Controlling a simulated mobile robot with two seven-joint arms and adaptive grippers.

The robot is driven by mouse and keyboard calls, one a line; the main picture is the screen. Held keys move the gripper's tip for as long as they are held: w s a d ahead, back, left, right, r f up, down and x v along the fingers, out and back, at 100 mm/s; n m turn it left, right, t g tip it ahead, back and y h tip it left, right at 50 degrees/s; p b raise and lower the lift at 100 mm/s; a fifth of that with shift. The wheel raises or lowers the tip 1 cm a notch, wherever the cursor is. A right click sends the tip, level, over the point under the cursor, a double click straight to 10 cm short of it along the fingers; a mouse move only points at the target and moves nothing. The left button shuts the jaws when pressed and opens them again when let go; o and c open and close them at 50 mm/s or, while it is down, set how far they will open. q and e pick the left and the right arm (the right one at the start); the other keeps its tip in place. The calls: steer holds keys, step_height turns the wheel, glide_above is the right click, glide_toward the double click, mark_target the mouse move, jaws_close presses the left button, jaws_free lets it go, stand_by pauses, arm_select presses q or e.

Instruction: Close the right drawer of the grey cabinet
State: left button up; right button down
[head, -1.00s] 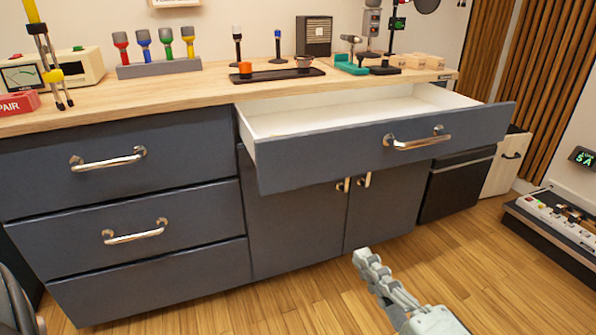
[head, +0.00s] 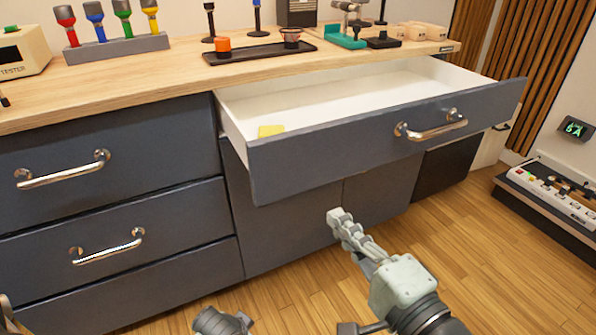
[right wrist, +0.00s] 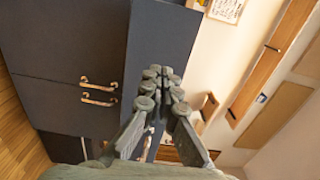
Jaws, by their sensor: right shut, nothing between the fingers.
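The grey cabinet (head: 105,150) has a pale wood top. Its right drawer (head: 375,150) is pulled well out, showing a white inside with a small yellow item (head: 271,131) in it. A silver bar handle (head: 432,127) is on the drawer front. My right gripper (head: 336,216) is shut and empty, in front of the cabinet and below the drawer front in the head view, apart from the handle. In the right wrist view its fingertips (right wrist: 162,76) meet before dark cabinet faces, with the door handles (right wrist: 98,92) to their left. My left gripper is not clearly seen.
A black tray (head: 262,54), a rack of coloured tools (head: 118,48) and small equipment stand on the top. Left drawers (head: 85,255) are shut. A power strip unit (head: 550,200) is at the right. Wooden floor (head: 480,260) before the cabinet is clear.

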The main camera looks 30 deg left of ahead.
mark_target(295, 168)
arm_select(q)
steer(key=shift+f, duration=0.3)
arm_select(e)
steer(key=x, duration=1.3)
steer(key=shift+w, duration=0.1)
